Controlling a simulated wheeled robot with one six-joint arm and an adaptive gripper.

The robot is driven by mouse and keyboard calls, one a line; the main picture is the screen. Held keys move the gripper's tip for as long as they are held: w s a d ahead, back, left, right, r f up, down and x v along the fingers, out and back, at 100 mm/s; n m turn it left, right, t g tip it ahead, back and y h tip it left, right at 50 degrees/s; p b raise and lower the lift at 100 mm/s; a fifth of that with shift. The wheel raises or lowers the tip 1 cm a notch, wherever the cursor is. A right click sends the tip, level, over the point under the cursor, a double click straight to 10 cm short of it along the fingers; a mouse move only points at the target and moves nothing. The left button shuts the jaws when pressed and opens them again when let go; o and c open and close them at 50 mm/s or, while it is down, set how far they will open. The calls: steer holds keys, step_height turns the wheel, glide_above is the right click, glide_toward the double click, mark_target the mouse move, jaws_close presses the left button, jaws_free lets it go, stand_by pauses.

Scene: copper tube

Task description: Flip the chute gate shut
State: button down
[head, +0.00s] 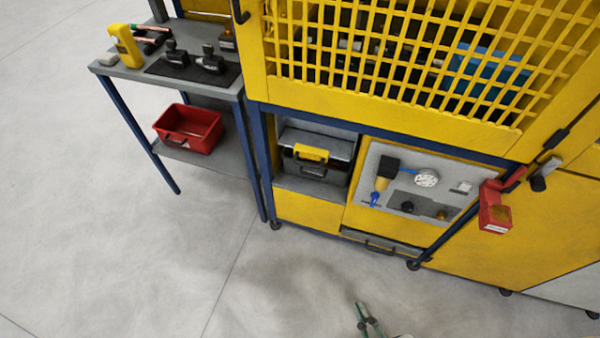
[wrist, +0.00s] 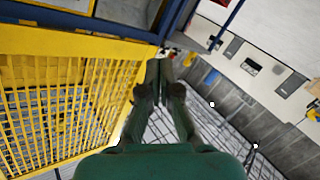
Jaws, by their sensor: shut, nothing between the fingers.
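I cannot clearly pick out the chute gate in either view. The yellow machine cabinet (head: 390,92) with its mesh guard fills the upper right of the head view. The mesh guard (wrist: 65,100) also fills the left of the wrist view. My gripper (wrist: 158,78) is shut and empty in the wrist view, its dark fingertips together beside the guard's edge. In the head view, a small green and dark part of my gripper (head: 366,316) shows at the bottom, over the floor and apart from the cabinet.
A grey bench (head: 105,68) with tools stands at the left, with a red bin (head: 188,128) on its lower shelf. A toolbox (head: 315,158) sits in the cabinet's lower bay. A red box (head: 495,217) hangs at the right corner. The floor in front is clear.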

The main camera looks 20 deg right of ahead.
steer(key=w+f+n+t+y, duration=0.1)
steer(key=w+f+n, duration=0.2)
steer(key=w, duration=0.7)
steer(key=w+f+n+t+y, duration=0.1)
steer(key=w+f+n, duration=0.2)
steer(key=w+n, duration=0.4)
steer(key=w+f+n+t+y, duration=0.1)
steer(key=w+f+n, duration=0.2)
steer(key=w, duration=1.2)
steer(key=n, duration=0.2)
steer(key=shift+w+a+f+n, duration=0.2)
steer(key=shift+w+f+n, duration=0.05)
steer(key=shift+n, duration=0.15)
steer(key=d+x, duration=0.2)
steer(key=x, duration=1.1)
steer(key=shift+w+d+r, duration=0.15)
steer(key=shift+d, duration=0.25)
